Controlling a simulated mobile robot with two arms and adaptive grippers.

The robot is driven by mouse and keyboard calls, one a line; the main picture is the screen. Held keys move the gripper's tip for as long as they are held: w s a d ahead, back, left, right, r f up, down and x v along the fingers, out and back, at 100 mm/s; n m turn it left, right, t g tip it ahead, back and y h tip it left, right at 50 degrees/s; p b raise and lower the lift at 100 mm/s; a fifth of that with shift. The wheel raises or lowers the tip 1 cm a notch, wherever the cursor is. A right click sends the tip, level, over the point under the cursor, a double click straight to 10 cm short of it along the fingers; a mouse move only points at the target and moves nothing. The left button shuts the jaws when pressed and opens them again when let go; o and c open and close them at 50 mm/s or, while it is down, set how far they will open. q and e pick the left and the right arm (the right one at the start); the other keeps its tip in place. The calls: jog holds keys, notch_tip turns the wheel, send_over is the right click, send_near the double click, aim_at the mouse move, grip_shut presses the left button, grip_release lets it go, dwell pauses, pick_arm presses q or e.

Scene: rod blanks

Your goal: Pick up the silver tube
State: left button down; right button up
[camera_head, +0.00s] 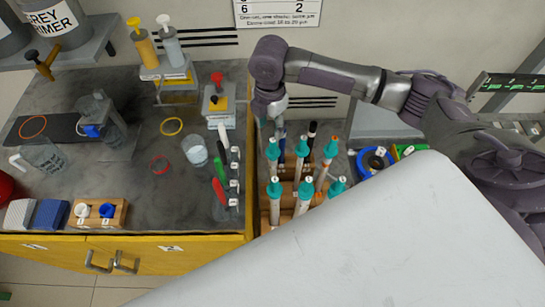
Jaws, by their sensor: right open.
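A wooden rack (287,212) holds several upright pale rods with teal tops, such as the front left rod (275,207). A black-topped rod (311,132) and an orange-topped rod (333,140) stand behind them. I cannot tell which of these, if any, is the silver tube. My right gripper (273,126) points down at the back left of the rack, above and behind the teal-topped rods. It is open; its fingertips are small and partly lost among the rod tops. My left gripper is out of view.
A dark worktop (120,150) left of the rack carries a cup (195,151), pump bottles (145,42), colored rings and a row of markers (220,190). A blue ring-shaped item (375,162) lies right of the rack. The lower right is blocked from sight.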

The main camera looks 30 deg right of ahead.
aim_at(274, 140)
notch_tip(274, 140, down, 3)
jog(key=shift+w+r, duration=0.15)
jog(key=shift+w+f, duration=0.1)
jog(key=shift+f, duration=0.45)
jog(key=f, duration=0.1)
jog(key=f+p, duration=0.1)
jog(key=s+f, duration=0.1)
jog(key=shift+d+f, duration=0.2)
jog(key=shift+d, duration=0.15)
jog(key=shift+w+f, duration=0.15)
jog(key=shift+f, duration=0.5)
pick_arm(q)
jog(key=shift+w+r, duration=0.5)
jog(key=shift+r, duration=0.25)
pick_arm(e)
jog(key=shift+c, duration=1)
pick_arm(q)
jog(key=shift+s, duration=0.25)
pick_arm(e)
grip_shut()
